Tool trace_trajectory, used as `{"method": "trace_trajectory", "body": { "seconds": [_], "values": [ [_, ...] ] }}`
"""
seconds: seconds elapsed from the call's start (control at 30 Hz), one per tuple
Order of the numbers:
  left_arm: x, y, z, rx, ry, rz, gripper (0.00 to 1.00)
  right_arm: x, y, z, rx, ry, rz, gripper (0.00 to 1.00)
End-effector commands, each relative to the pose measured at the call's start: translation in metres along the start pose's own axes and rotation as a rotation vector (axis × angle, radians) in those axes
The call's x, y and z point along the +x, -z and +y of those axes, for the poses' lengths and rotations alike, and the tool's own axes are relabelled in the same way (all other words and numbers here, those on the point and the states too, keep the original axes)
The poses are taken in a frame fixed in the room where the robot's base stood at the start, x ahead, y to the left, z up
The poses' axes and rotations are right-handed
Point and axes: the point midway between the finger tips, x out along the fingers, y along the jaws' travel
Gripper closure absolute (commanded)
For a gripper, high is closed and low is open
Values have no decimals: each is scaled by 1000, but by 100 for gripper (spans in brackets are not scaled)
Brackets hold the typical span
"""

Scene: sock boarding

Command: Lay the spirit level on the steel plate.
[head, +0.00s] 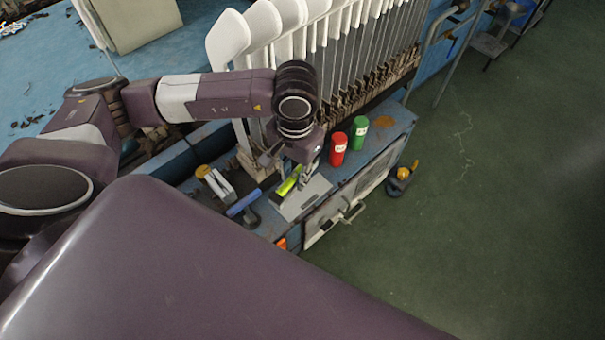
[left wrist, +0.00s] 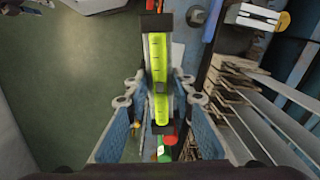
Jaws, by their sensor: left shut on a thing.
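The spirit level is a yellow-green bar with black ends. It shows in the left wrist view (left wrist: 158,62) and, partly hidden, in the head view (head: 287,184). My left gripper (head: 306,180) is shut on it; the fingers sit on either side of its near part in the left wrist view. The steel plate (head: 297,207) is a flat grey sheet on the blue cabinet top. In the head view the level overlaps the plate's upper left side. I cannot tell whether it touches the plate. My right gripper is not in view.
A red can (head: 338,149) and a green can (head: 358,133) stand right of the plate. A blue-handled tool (head: 243,204) and a grey-white tool (head: 218,186) lie to its left. A row of white sock boards (head: 265,25) stands behind. The green floor (head: 480,220) is open at right.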

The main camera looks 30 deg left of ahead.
Motion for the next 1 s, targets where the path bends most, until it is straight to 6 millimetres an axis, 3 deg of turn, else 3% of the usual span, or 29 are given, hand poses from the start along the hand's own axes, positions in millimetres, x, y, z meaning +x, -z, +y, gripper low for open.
{"method": "trace_trajectory", "body": {
  "seconds": [0.03,0.3,0.5,0.67,0.77,1.0],
  "values": [
    [17,12,-4,17,2,4,100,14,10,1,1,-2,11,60],
    [37,62,-26,133,-9,5,100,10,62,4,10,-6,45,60],
    [39,82,-35,188,-25,7,100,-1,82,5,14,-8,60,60],
    [43,87,-37,207,-31,6,100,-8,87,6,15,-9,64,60],
    [60,86,-36,209,-33,3,100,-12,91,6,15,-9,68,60],
    [124,86,-34,207,-32,1,100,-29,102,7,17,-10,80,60]
  ]
}}
